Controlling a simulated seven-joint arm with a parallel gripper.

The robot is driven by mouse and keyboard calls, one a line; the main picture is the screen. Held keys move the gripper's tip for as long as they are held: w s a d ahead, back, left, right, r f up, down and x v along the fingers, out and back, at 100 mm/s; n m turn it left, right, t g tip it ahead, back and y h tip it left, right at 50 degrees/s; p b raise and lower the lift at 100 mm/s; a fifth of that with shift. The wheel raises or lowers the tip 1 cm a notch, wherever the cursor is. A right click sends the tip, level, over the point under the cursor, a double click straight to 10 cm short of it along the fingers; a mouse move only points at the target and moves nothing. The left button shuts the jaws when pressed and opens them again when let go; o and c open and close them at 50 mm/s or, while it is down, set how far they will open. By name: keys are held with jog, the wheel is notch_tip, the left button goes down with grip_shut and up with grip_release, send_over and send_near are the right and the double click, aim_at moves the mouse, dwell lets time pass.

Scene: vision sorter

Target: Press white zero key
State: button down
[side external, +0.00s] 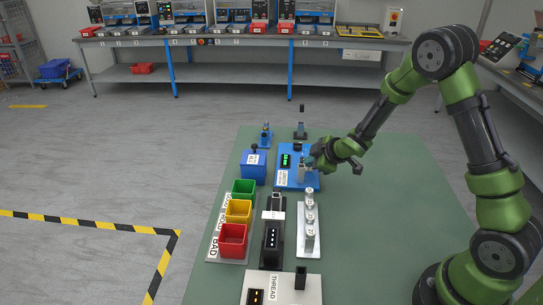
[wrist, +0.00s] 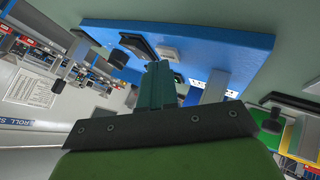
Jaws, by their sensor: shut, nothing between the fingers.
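The blue device (side external: 283,180) lies on the green table, with a lit green display (side external: 286,160) on its left part. It also shows in the wrist view as a tilted blue plate (wrist: 235,45). My gripper (side external: 311,164) is at the right part of the device, and its contact with the surface is not clear. In the wrist view the teal fingers of my gripper (wrist: 158,70) are together, empty, and point at the plate near a dark-framed pale block (wrist: 138,46). I cannot tell which part is the white zero key; it is too small or hidden.
Green, yellow and red bins (side external: 233,241) stand in a row at the left. A white rack with silver cylinders (side external: 309,220) and a black fixture (side external: 271,245) stand in front of the device. A blue box (side external: 253,168) is left of it.

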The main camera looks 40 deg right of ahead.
aim_at(311, 170)
jog(key=shift+r, duration=0.75)
jog(key=shift+r, duration=2.5)
